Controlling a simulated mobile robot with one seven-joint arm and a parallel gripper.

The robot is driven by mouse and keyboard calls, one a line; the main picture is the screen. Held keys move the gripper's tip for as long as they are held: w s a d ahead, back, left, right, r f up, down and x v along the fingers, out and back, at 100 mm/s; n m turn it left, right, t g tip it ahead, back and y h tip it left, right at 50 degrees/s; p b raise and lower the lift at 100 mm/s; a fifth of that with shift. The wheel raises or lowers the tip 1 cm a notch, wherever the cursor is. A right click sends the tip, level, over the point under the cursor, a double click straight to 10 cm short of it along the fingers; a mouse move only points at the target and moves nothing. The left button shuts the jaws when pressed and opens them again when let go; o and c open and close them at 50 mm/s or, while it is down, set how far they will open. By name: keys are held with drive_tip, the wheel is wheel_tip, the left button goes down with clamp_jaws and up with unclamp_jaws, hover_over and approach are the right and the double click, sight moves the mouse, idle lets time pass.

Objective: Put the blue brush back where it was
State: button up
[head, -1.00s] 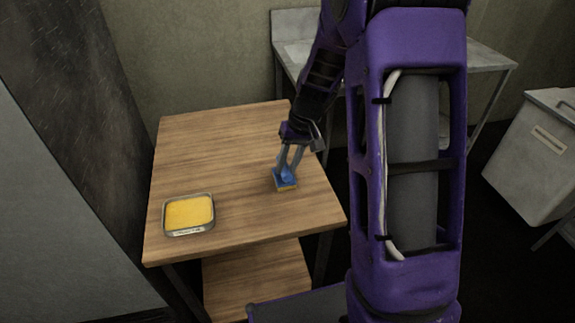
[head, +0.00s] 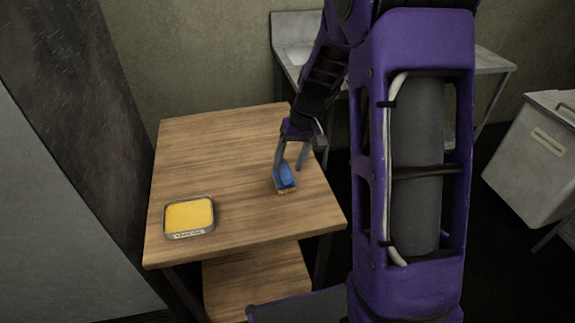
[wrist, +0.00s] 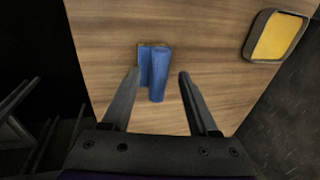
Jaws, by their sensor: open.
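The blue brush (head: 285,177) sits on the wooden table near its right edge, with a yellowish underside showing below the blue part. My gripper (head: 290,168) is open just above and behind the brush, with its fingers spread. In the wrist view the brush (wrist: 157,75) lies between and slightly beyond the fingertips of my gripper (wrist: 159,73), with a clear gap on the right. The left fingertip is close to the brush; I cannot tell whether it touches.
A metal tray with yellow contents (head: 163,220) stands at the table's front left. The wooden table (head: 225,150) is otherwise clear. A lower shelf (head: 255,280) is below. A metal sink table (head: 485,62) stands behind, and a grey bin (head: 530,165) at the right.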

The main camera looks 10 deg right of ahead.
drive_tip(key=p+v, duration=0.1)
drive_tip(key=v, duration=0.9)
drive_tip(key=shift+r, duration=0.3)
